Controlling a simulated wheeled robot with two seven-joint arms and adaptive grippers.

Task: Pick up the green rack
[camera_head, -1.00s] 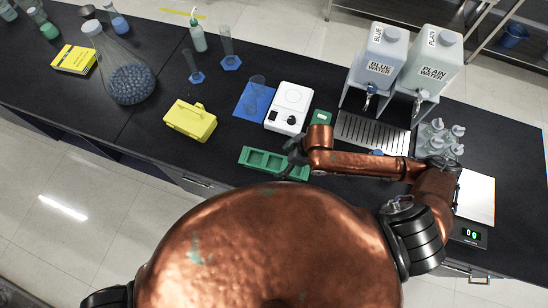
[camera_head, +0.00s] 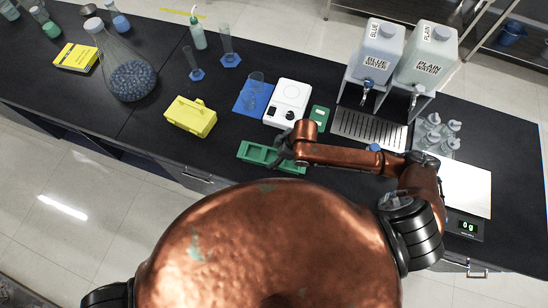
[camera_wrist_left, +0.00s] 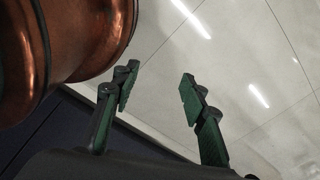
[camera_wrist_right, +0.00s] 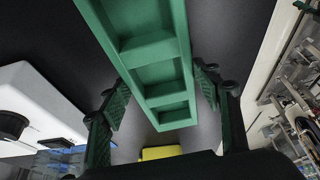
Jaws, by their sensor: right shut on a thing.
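The green rack (camera_head: 257,154) lies near the front edge of the black bench in the head view, with square compartments along it. In the right wrist view the rack (camera_wrist_right: 154,55) runs between the two fingers. My right gripper (camera_head: 281,158) is at the right part of the rack and is shut on it, its fingers on either side (camera_wrist_right: 160,95). I cannot tell whether the rack is clear of the bench. My left gripper (camera_wrist_left: 155,95) is open and empty above the floor in the left wrist view; it does not show in the head view.
A yellow case (camera_head: 190,118) stands left of the rack. Behind it are a white stirrer (camera_head: 288,101), a blue mat (camera_head: 246,100) and a small green item (camera_head: 319,117). Water dispensers (camera_head: 376,50), a drip tray (camera_head: 370,131) and a scale (camera_head: 466,190) are to the right.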

